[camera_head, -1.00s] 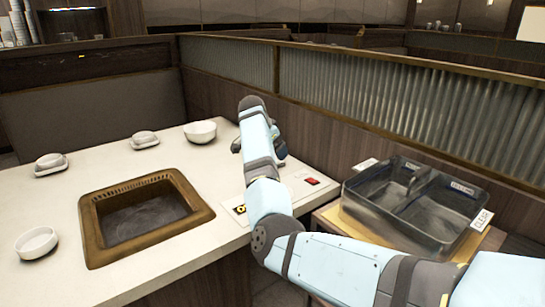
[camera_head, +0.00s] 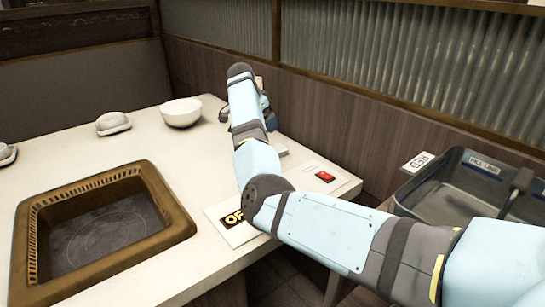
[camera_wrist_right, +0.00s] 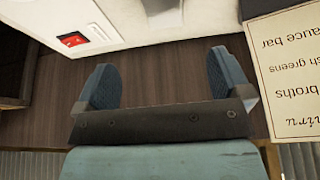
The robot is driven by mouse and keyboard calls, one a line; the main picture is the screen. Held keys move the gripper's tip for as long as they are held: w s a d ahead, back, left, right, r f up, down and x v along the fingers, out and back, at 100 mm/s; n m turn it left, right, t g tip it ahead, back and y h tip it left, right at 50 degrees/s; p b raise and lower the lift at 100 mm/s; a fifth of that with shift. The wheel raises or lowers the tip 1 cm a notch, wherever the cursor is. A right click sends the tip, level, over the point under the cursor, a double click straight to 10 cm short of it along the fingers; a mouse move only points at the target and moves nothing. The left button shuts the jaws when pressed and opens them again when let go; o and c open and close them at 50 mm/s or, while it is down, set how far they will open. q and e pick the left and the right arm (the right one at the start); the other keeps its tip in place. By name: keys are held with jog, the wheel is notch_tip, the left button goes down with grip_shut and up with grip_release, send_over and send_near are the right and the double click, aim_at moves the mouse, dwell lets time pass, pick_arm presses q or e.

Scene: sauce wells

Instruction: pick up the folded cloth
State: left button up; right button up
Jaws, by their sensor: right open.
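My right arm reaches over the table's right part. Its gripper (camera_head: 267,117) is mostly hidden behind the arm in the head view. In the wrist view the gripper (camera_wrist_right: 163,85) is open, its two blue fingers wide apart with nothing between them. A small pale item (camera_head: 281,150) shows beside the arm on the table; in the wrist view a pale item (camera_wrist_right: 163,14) is cut by the top edge, beyond the fingers. It may be the folded cloth, but I cannot tell for sure. My left gripper is not in view.
A brown-framed grill (camera_head: 177,232) is at left, a white bowl (camera_head: 181,112) behind. A grey bin (camera_head: 424,189) stands at right. A printed menu (camera_wrist_right: 291,85) is close to the gripper.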

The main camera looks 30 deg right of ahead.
jog(key=b, duration=0.2)
send_over(276, 150)
jog(key=a, duration=0.3)
jog(key=f, duration=0.7)
jog(key=shift+d+f, duration=0.25)
jog(key=shift+f, duration=0.1)
jog(key=b+x, duration=0.2)
jog(key=x, duration=0.3)
jog(key=shift+w+a+f+b, duration=0.1)
jog(key=shift+w+a+b, duration=0.1)
jog(key=shift+w+b, duration=0.15)
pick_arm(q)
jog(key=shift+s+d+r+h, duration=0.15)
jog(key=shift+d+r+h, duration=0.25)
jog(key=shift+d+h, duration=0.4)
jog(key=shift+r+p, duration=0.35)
pick_arm(e)
jog(key=shift+f, duration=0.15)
jog(key=c, duration=1)
